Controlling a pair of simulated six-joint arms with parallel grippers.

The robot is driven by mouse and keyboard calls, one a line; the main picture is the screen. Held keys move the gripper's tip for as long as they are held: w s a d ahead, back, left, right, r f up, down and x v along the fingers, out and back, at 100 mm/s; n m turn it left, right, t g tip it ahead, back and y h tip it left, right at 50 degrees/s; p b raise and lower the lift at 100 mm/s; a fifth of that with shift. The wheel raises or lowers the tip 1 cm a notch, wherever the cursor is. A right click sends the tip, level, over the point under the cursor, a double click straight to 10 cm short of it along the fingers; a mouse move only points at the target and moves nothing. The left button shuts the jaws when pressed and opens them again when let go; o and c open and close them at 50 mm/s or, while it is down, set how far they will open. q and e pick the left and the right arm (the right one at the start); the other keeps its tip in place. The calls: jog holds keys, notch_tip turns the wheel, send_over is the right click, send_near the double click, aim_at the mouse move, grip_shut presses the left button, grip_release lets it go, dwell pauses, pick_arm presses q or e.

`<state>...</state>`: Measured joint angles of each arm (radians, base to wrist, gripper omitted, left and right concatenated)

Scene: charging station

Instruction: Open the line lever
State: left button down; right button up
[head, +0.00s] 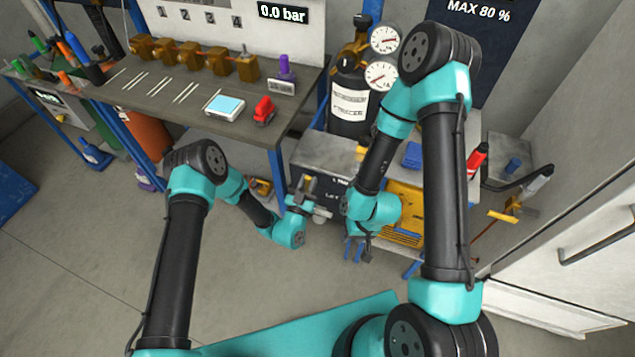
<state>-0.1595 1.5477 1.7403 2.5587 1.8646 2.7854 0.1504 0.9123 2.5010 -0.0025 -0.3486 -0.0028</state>
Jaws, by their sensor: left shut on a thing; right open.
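A yellow lever (503,216) with a small brass-coloured valve (514,204) shows at the right, beside the white cabinet. It may be the line lever; its exact setting is too small to tell. My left gripper (308,194) is at the front of the workbench, shut on a small greyish thing that I cannot identify. My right gripper (357,250) has its blue fingers apart, empty, pointing down in front of the yellow unit. Both grippers are well left of the yellow lever. My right arm partly hides the yellow unit and the cylinder.
A workbench (175,103) at the left holds brass valves (190,54), a white scale (225,106) and a red tool (264,110). A black gas cylinder (348,92) with gauges (382,75) stands behind. A yellow unit (406,212) is in the middle. A white cabinet (580,190) bounds the right.

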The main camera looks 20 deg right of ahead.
dwell(0.3)
pick_arm(q)
jog(key=c, duration=1)
grip_release()
jog(key=shift+o, duration=0.2)
